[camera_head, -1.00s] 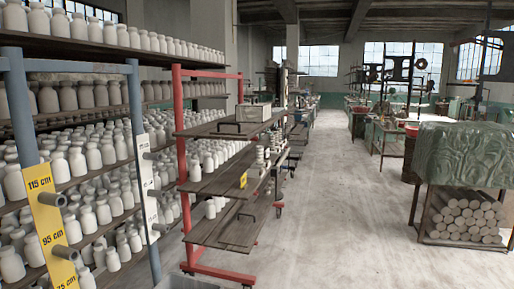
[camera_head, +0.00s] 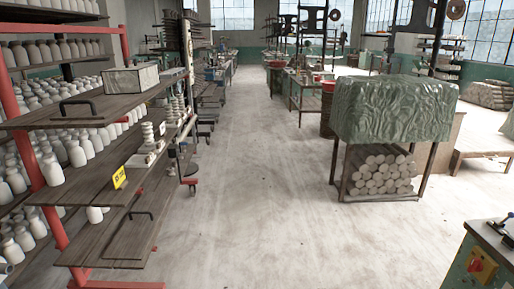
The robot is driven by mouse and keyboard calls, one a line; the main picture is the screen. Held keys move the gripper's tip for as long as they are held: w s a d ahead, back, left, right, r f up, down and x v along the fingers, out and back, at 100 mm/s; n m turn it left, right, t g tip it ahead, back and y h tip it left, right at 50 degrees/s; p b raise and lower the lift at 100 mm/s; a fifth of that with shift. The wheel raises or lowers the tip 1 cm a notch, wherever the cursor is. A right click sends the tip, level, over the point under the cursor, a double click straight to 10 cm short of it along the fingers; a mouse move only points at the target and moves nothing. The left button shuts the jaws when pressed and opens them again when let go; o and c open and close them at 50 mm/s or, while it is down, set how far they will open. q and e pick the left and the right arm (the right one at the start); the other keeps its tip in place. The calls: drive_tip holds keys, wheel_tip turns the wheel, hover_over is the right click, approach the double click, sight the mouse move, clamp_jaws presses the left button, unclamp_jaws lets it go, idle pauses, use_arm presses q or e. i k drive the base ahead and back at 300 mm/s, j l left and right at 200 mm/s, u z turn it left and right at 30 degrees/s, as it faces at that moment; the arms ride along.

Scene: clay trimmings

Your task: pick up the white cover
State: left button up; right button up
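I cannot make out a white cover for certain. A green wrinkled cover (camera_head: 394,108) is draped over a rack at the right, above stacked clay rolls (camera_head: 378,170). A pale, whitish box (camera_head: 131,79) sits on the upper wooden shelf at the left; I cannot tell whether it has a separate cover. Neither of my grippers shows in the head view.
A red-framed shelf rack (camera_head: 124,45) with wooden boards and many white bottles (camera_head: 77,153) fills the left side. A cabinet with a red switch (camera_head: 483,263) stands at the lower right. The pale concrete floor (camera_head: 250,200) between is clear.

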sight(135, 78)
drive_tip(key=i+u, duration=0.1)
drive_tip(key=i, duration=0.35)
drive_tip(key=i+l+u, duration=0.1)
drive_tip(key=i, duration=0.35)
drive_tip(key=i+l+u, duration=0.1)
drive_tip(key=i, duration=0.35)
drive_tip(key=i+l+u, duration=0.15)
drive_tip(key=i, duration=0.3)
